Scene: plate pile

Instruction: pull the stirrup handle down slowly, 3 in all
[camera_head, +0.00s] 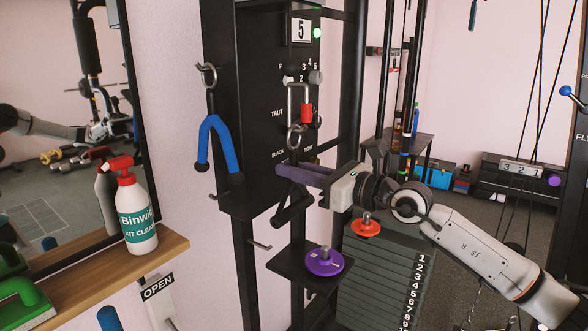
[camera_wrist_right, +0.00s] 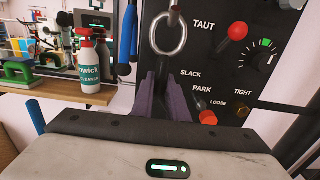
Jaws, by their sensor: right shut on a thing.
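The black stirrup handle (camera_head: 292,207) hangs below a metal ring (camera_head: 296,138) in front of a black machine panel. The ring also shows in the right wrist view (camera_wrist_right: 168,34). My right gripper (camera_head: 300,174) comes in from the right with its purple fingers at the upper part of the handle, shut on it. My left gripper is not in view.
A blue forked handle (camera_head: 217,140) hangs to the left. A red-tipped lever (camera_head: 306,112) is on the panel. A purple disc (camera_head: 325,262) sits on a bracket below, beside a numbered weight stack (camera_head: 385,280). A spray bottle (camera_head: 136,215) stands on the wooden shelf (camera_head: 95,280).

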